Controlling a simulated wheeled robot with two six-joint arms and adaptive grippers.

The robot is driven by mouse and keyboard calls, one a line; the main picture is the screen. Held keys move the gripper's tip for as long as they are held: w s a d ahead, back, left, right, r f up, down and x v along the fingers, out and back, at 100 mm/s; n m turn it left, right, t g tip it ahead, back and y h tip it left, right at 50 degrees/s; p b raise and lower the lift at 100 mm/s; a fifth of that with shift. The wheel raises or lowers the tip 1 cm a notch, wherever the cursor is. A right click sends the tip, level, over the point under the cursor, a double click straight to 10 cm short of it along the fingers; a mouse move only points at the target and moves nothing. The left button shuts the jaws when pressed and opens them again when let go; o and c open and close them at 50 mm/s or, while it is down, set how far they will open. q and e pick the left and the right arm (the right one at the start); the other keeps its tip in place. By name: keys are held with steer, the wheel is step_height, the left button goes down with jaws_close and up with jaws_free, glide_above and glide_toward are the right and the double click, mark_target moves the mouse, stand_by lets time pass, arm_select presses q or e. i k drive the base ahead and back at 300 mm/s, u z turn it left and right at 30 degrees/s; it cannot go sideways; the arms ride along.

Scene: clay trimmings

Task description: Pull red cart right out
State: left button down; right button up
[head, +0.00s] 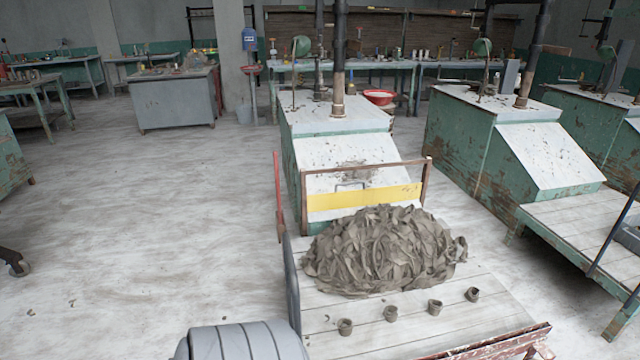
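No whole red cart shows in the head view. A worn red-painted edge (497,346) shows at the bottom, at the front right corner of a plank-topped bed (385,325). I cannot tell whether this edge belongs to a cart, and anything below it is cut off. A thin upright red bar (277,198) stands at the bed's back left. A large heap of grey clay trimmings (380,250) lies on the bed, with several small clay rings in front of it. Neither of my grippers is in view.
A green machine with a sloping white top (345,150) stands behind the bed; a similar machine (500,150) stands to the right. A grey ribbed body (245,342) is at the bottom. A dark caster wheel (20,268) shows far left. The left floor (140,230) is mostly clear.

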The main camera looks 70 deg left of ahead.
mark_target(373, 259)
steer(key=u, duration=0.4)
steer(key=i, duration=0.8)
steer(key=u, duration=0.75)
